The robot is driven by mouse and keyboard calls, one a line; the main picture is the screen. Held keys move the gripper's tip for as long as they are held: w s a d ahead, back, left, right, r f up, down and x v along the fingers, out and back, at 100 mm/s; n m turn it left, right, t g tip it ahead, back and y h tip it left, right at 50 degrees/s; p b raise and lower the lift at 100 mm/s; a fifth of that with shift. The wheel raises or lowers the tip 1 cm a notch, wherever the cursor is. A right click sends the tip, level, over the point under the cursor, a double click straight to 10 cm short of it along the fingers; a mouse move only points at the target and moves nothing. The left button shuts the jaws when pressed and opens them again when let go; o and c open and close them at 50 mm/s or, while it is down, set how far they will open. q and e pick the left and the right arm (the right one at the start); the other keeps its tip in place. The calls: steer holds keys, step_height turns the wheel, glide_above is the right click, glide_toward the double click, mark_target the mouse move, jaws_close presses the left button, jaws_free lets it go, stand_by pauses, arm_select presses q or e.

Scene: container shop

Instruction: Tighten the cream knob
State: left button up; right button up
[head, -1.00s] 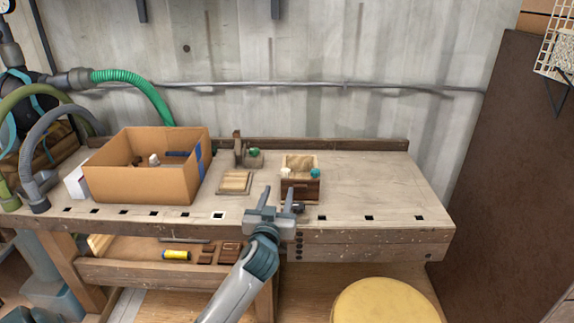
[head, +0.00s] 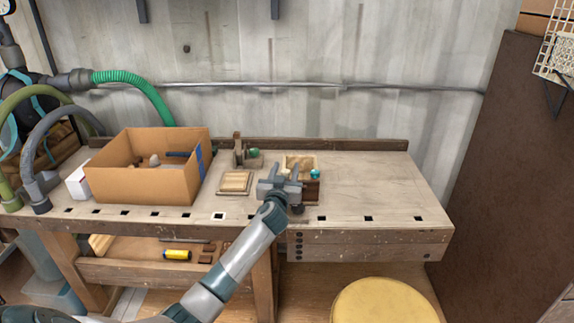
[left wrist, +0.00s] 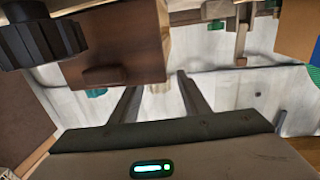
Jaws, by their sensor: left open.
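A small wooden box with a dark brown front (head: 312,190) stands on the workbench and carries a teal knob (head: 315,174) at its front right. The cream knob is mostly hidden by my left gripper (head: 284,172) in the head view. In the left wrist view, a pale cream shape that looks like the cream knob (left wrist: 158,89) shows between the fingers of my left gripper (left wrist: 158,84). The fingers are open around it, with gaps on both sides; I cannot tell whether they touch it. My right gripper is not in view.
A black knob (left wrist: 40,40) sits close by in the left wrist view. A cardboard box (head: 140,185), a wooden block (head: 235,182) and a wooden stand (head: 238,150) are to the left on the workbench (head: 370,185). The bench's right part is clear. A yellow stool (head: 387,303) stands in front.

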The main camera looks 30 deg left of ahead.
arm_select(q)
steer(key=shift+x, duration=1.45)
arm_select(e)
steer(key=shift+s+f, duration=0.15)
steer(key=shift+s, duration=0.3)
arm_select(q)
steer(key=c, duration=1.1)
steer(key=shift+o, duration=0.2)
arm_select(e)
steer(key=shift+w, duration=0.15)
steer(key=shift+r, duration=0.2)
